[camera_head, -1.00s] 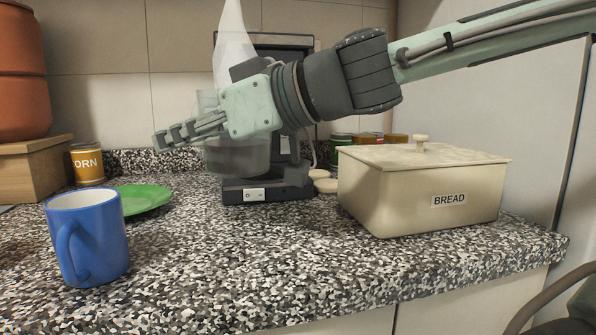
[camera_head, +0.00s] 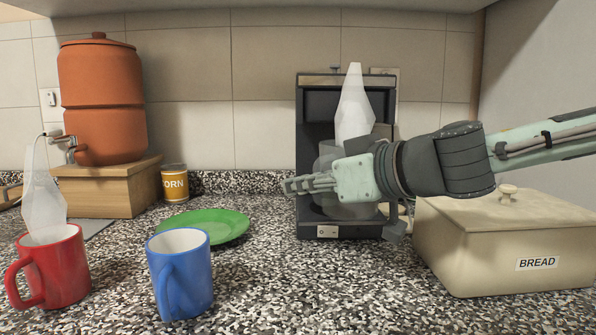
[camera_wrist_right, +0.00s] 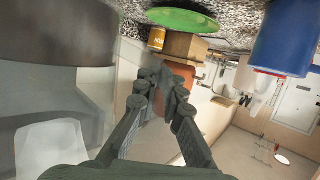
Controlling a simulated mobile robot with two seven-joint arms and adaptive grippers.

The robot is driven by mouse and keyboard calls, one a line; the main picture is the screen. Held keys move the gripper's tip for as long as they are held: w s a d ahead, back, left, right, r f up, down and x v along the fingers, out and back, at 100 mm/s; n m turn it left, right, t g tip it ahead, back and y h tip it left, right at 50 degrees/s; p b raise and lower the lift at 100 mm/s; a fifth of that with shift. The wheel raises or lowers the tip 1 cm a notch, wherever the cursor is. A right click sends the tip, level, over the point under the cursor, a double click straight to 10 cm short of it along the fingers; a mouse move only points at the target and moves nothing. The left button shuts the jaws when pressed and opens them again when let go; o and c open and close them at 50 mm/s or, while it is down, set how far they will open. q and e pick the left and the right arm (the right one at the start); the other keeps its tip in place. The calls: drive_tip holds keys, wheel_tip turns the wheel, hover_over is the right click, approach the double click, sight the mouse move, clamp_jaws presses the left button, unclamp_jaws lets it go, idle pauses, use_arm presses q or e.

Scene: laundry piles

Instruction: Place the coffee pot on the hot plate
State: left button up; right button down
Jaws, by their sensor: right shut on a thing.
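The glass coffee pot (camera_head: 352,211), with dark liquid in it, is in the bay of the black coffee maker (camera_head: 311,110), over the base that holds the hot plate. The plate's surface is hidden, so I cannot tell whether the pot touches it. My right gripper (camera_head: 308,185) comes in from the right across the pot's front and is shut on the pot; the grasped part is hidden. In the right wrist view the pot (camera_wrist_right: 50,90) fills the left side, beside the fingers. A pale, steam-like shape (camera_head: 355,110) rises above the pot. My left gripper is out of view.
The bread box (camera_head: 490,245) stands close at right, under my right arm. A green plate (camera_head: 205,226), blue mug (camera_head: 182,275), steaming red mug (camera_head: 55,270) and corn can (camera_head: 174,184) are left. An orange dispenser (camera_head: 100,100) stands on a wooden box. Counter in front of the coffee maker is clear.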

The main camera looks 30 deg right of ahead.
drive_tip(key=w+d+p, duration=0.1)
drive_tip(key=w+d, duration=0.1)
drive_tip(key=w, duration=0.2)
drive_tip(key=w+d+p, duration=0.1)
drive_tip(key=w+d, duration=0.2)
drive_tip(key=w, duration=0.1)
drive_tip(key=w+d+p, duration=0.1)
drive_tip(key=w+d, duration=0.1)
drive_tip(key=w, duration=0.1)
drive_tip(key=shift+w+d, duration=0.15)
drive_tip(key=shift+w, duration=0.25)
wheel_tip(320, 180, down, 3)
drive_tip(key=shift+f, duration=0.2)
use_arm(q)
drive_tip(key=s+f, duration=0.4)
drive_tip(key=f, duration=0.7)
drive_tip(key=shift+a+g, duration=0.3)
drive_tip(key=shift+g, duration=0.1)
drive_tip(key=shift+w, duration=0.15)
use_arm(e)
drive_tip(key=shift+f, duration=0.15)
drive_tip(key=c, duration=2.1)
unclamp_jaws()
drive_tip(key=shift+f, duration=0.15)
drive_tip(key=shift+c, duration=0.2)
drive_tip(key=o, duration=0.5)
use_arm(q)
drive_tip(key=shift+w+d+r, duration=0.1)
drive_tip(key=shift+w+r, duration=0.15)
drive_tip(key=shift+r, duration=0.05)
